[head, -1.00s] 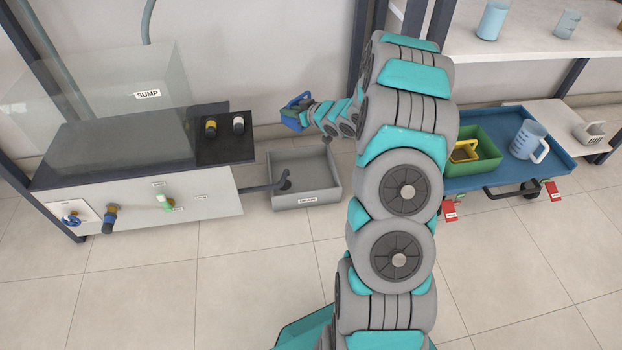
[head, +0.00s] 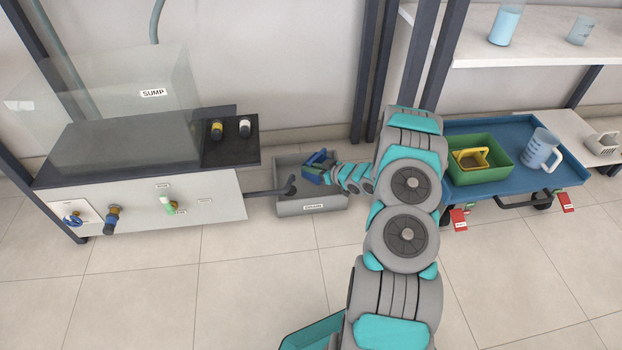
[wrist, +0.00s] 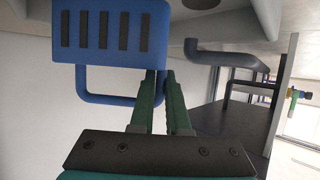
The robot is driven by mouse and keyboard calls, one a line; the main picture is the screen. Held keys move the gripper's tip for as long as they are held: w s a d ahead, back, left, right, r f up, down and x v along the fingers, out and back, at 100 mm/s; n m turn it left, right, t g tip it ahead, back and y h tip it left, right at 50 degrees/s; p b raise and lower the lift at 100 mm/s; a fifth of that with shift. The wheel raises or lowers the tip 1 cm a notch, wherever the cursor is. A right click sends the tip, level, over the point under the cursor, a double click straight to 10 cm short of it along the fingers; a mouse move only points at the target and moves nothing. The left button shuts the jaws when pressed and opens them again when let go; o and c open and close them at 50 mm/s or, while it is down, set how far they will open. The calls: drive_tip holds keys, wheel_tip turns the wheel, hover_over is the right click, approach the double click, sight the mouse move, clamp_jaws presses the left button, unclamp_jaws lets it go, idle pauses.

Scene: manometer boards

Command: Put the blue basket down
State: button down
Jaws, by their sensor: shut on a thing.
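The blue basket (head: 316,163) hangs from my gripper (head: 327,174) over the grey tray labelled DRAIN (head: 312,208). In the wrist view the basket (wrist: 112,32) fills the upper left, with a row of dark slots on its side. My gripper's green fingers (wrist: 162,78) are shut on the basket's blue loop handle (wrist: 108,100). I cannot tell whether the basket touches the tray's floor. The arm hides the tray's right part.
A dark outlet pipe (head: 270,191) from the sump bench (head: 150,203) ends over the tray's left side. A blue cart (head: 490,128) at right carries a green bin (head: 482,174) with a yellow basket (head: 468,160) and a jug (head: 540,149). Floor in front is clear.

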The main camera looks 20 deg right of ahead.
sight(310, 177)
drive_tip(key=shift+f, duration=2.35)
drive_tip(key=shift+f, duration=0.15)
drive_tip(key=c, duration=0.9)
unclamp_jaws()
